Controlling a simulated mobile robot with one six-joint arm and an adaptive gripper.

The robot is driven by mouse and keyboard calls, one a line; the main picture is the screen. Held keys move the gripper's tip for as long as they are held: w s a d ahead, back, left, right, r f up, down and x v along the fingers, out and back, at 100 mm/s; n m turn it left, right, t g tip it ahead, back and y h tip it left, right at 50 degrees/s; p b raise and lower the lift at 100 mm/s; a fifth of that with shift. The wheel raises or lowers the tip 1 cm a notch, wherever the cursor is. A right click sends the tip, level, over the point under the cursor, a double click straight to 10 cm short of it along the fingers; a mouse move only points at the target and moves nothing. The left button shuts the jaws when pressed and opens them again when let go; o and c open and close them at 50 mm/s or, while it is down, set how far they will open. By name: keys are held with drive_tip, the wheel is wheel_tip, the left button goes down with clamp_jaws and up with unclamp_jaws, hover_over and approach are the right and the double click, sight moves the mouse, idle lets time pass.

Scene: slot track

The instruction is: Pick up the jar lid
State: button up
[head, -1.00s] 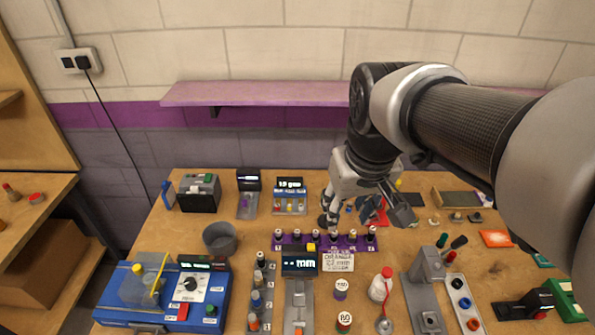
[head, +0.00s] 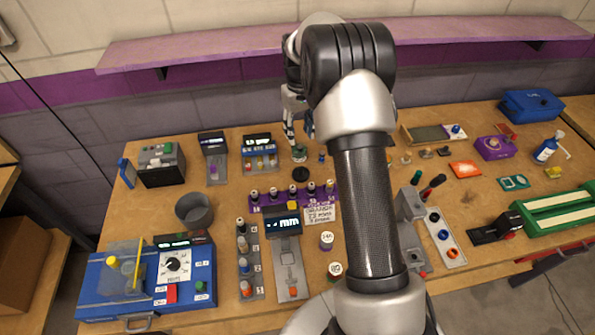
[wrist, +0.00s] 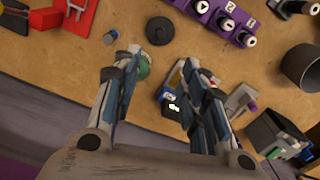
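A flat black disc with a small centre mark lies on the bench in the wrist view (wrist: 160,30) and the head view (head: 300,174). A small round green-topped thing (wrist: 144,66) stands close by, partly behind my left finger; it also shows in the head view (head: 299,154). I cannot tell for sure which of the two is the jar lid. My gripper (wrist: 173,66) is open, its fingers apart with nothing between them. In the head view my gripper (head: 297,138) is over the back of the bench, just above the green-topped thing, with the black disc nearer the camera.
A purple rack (head: 268,197) with several dark-capped pieces stands in front of the disc. A small display unit (head: 259,153) is left of my gripper. A grey cup (head: 194,210) stands farther left. A purple shelf (head: 220,47) runs along the wall behind.

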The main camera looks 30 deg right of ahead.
drive_tip(key=b, duration=0.3)
hover_over(301, 169)
drive_tip(key=f, duration=1)
drive_tip(key=shift+w+a+f, duration=0.15)
drive_tip(key=shift+w+f, duration=0.05)
drive_tip(key=shift+w, duration=0.15)
drive_tip(key=f, duration=0.1)
drive_tip(key=f+b, duration=0.1)
drive_tip(key=f, duration=0.2)
drive_tip(key=shift+s+f, duration=0.35)
drive_tip(key=shift+s, duration=0.05)
drive_tip(key=shift+f+b, duration=0.3)
drive_tip(key=shift+r, duration=0.1)
drive_tip(key=shift+c, duration=0.4)
drive_tip(key=c, duration=0.9)
drive_tip(key=shift+o, duration=0.2)
